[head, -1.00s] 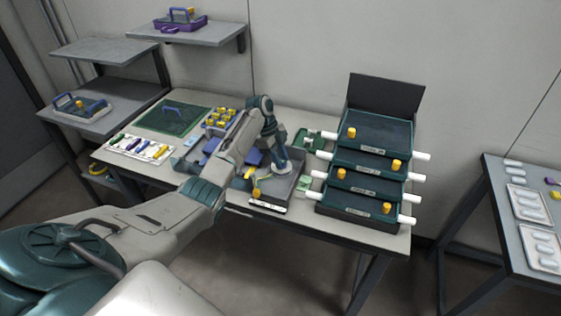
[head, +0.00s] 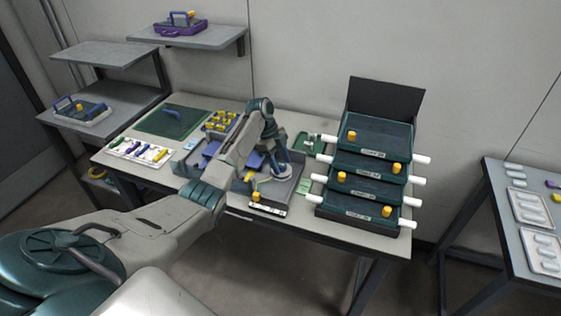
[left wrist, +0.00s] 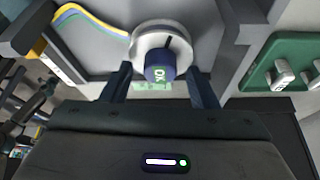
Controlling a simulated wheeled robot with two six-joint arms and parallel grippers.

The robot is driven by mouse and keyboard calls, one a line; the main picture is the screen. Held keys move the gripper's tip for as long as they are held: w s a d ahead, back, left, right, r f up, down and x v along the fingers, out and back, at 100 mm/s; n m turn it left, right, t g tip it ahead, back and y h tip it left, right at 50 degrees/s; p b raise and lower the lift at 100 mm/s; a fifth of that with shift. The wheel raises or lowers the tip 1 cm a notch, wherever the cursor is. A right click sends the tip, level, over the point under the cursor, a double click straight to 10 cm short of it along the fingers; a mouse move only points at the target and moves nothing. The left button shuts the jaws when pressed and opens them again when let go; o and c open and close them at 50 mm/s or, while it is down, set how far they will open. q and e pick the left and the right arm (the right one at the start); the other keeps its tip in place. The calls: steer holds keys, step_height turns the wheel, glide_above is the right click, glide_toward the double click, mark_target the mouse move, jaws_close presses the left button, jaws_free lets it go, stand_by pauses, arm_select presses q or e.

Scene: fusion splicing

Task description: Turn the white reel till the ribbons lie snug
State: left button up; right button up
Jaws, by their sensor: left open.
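The white reel (left wrist: 148,36) stands in a grey tray, with a blue knob (left wrist: 158,68) marked OK at its middle and a dark line on its face. Yellow and blue ribbons (left wrist: 85,15) curve across the tray to the reel's left side. In the head view the reel (head: 282,171) is partly covered by my wrist. My left gripper (left wrist: 161,72) is open, with one finger on each side of the knob. Gaps show between fingers and knob. In the head view the left gripper (head: 279,160) is over the tray, its fingers hard to make out. My right gripper is not seen.
A stack of green drawers (head: 372,165) with white side handles stands right of the tray. A green holder with white pieces (left wrist: 285,62) is beside the tray. A green mat (head: 172,121) and a white board of coloured pieces (head: 140,150) lie at the table's left.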

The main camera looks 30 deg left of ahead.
arm_select(q)
steer(key=b+v, duration=0.2)
steer(key=v, duration=0.8)
steer(key=shift+r+b, duration=0.35)
steer(key=shift+r, duration=0.05)
steer(key=shift+a, duration=0.15)
steer(key=shift+f, duration=0.1)
